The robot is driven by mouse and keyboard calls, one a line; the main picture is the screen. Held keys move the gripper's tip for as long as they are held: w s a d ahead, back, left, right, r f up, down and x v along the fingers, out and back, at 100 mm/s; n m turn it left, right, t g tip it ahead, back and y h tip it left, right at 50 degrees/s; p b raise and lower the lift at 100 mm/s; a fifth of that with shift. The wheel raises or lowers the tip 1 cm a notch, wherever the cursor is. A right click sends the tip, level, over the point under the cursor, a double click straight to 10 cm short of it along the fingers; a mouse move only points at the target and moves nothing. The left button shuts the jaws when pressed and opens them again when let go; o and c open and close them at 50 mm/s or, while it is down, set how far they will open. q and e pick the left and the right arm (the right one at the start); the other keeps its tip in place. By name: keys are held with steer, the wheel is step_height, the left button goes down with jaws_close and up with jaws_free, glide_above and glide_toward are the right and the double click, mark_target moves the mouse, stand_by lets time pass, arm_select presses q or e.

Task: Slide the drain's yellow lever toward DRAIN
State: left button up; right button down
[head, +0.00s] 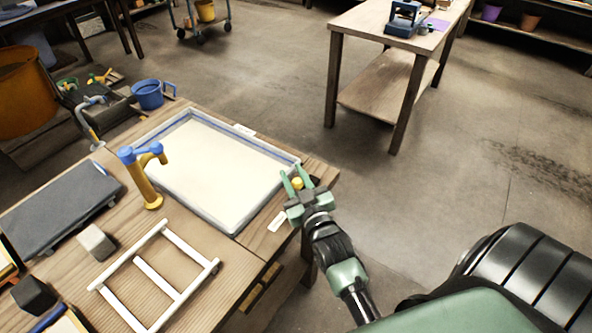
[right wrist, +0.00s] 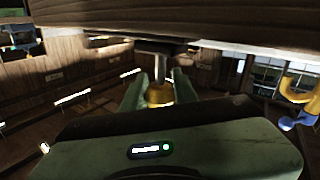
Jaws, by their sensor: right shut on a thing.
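The drain's yellow lever (head: 297,183) sits at the right corner of the white vat, by the table's edge. In the right wrist view its yellow knob (right wrist: 160,94) hangs below a short grey stem. My right gripper (head: 296,181) is at the lever, with a green finger on each side of the knob; it also shows in the right wrist view (right wrist: 159,92). It is shut on the knob. No DRAIN lettering can be read. My left gripper is not in view.
The vat (head: 232,225) holds pale liquid. A blue and yellow tap (head: 148,180), a white frame (head: 165,285), a grey block (head: 97,242) and a dark board (head: 62,208) are on the wooden table. A small pale label (head: 277,221) lies near the gripper. Open floor is to the right.

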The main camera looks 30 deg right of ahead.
mark_target(297, 189)
steer(key=shift+a+f, duration=0.15)
steer(key=c, duration=1.2)
jaws_free()
steer(key=shift+o, duration=0.5)
steer(key=shift+a, duration=0.15)
steer(key=shift+s, duration=0.25)
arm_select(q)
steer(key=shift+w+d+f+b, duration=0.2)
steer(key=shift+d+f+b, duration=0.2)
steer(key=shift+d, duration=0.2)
arm_select(e)
steer(key=s, duration=0.2)
steer(key=s+a, duration=0.1)
steer(key=s, duration=0.4)
steer(key=shift+a, duration=0.25)
